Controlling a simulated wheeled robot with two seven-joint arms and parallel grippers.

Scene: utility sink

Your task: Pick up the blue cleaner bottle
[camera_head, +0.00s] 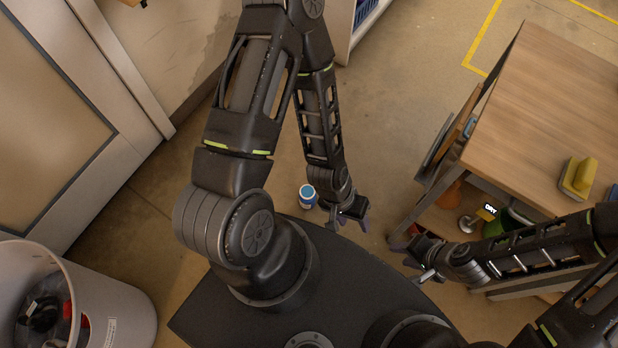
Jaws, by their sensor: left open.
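A small blue and white bottle (308,196), seen from above, is just left of my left gripper and beyond the edge of my base. It appears to stand on the floor, and its label cannot be read. My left gripper (351,224) is open and points down, with its fingers to the right of the bottle and apart from it. My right gripper (406,262) is further right, by the wooden table's near leg. Its fingers look spread with nothing between them.
A wooden table (545,95) with a yellow sponge-like block (577,177) stands at right, with several items on its lower shelf. A grey bin (112,300) is at lower left, below a door (55,120). Open floor (400,95) lies between arm and table.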

